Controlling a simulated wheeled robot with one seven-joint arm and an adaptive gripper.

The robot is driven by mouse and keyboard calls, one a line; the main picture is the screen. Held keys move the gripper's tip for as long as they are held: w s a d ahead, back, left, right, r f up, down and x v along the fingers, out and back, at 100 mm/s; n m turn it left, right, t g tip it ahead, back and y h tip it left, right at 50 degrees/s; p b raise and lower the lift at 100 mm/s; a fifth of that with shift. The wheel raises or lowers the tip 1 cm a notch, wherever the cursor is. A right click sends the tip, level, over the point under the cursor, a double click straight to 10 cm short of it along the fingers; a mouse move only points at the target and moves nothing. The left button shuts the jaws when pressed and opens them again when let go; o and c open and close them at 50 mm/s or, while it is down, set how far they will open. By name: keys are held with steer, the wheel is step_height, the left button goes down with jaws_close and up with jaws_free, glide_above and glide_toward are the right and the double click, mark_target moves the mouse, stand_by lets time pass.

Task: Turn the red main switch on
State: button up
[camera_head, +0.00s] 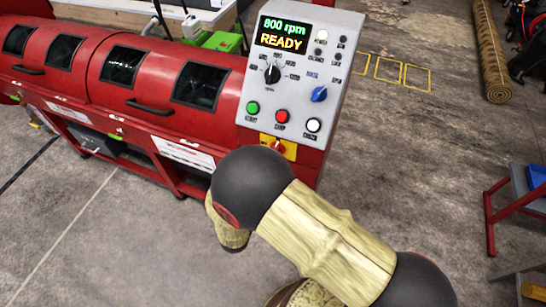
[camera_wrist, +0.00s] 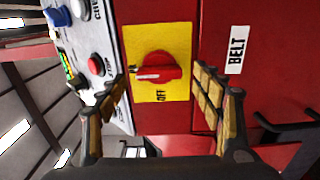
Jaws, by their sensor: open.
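The red main switch (camera_wrist: 157,68) is a rotary knob on a yellow plate (camera_wrist: 172,35), seen large in the wrist view. Its raised grip runs left to right there, with a pale mark at its left end. The word OFF shows on the plate below the knob; no ON label is readable. In the head view, the switch (camera_head: 279,145) is small and partly hidden by my arm. My gripper (camera_wrist: 160,84) is open and empty, its fingers to either side of the plate in the picture. I see no contact with the knob.
The grey control panel (camera_head: 299,72) above the switch carries green, red and white buttons, knobs and a display reading 800 rpm READY. The red machine (camera_head: 135,85) extends left. A BELT label (camera_wrist: 236,50) is beside the plate. Open floor (camera_head: 430,140) lies right.

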steer(key=v, duration=0.9)
steer(key=shift+s, duration=0.25)
steer(key=shift+a, duration=0.15)
